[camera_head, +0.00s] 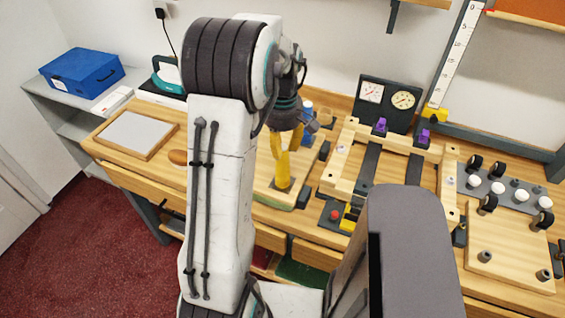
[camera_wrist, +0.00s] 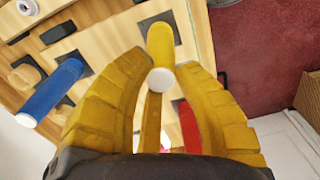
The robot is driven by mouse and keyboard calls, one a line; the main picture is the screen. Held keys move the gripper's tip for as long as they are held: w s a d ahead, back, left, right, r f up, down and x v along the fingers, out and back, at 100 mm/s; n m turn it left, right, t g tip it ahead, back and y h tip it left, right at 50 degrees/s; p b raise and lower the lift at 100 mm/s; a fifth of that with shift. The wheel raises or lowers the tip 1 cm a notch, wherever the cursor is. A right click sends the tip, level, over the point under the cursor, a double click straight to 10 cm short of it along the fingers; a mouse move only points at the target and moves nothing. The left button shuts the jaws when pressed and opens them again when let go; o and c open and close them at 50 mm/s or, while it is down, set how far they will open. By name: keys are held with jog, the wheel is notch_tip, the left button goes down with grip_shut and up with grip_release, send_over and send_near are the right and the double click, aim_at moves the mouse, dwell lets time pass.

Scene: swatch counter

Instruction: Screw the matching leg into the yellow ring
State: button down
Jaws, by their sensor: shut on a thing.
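A yellow leg (camera_wrist: 160,42) with a white round end lies between the yellow fingers of my gripper (camera_wrist: 162,68) in the wrist view. My gripper is shut on this leg. In the head view my gripper (camera_head: 286,148) is low over a wooden board, and the yellow leg (camera_head: 283,178) shows below the fingers at a dark square (camera_head: 287,188). A blue leg (camera_wrist: 50,92) with a white end stands at another dark square to the left in the wrist view. A red thing (camera_wrist: 188,128) shows partly behind the right finger. I cannot make out a yellow ring.
A wooden frame with purple clamps (camera_head: 380,126) stands right of the gripper, with dials (camera_head: 388,98) behind it. A rack of black and white knobs (camera_head: 507,191) lies far right. A grey-topped board (camera_head: 133,134) and a blue box (camera_head: 82,72) are at left.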

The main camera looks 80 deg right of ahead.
jog(key=m, duration=0.5)
jog(key=shift+f, duration=0.1)
jog(key=m, duration=0.5)
jog(key=shift+m, duration=0.3)
jog(key=c, duration=0.5)
grip_release()
jog(key=shift+c, duration=0.2)
jog(key=shift+r, duration=0.2)
jog(key=shift+r+p, duration=2.5)
jog(key=shift+r, duration=0.4)
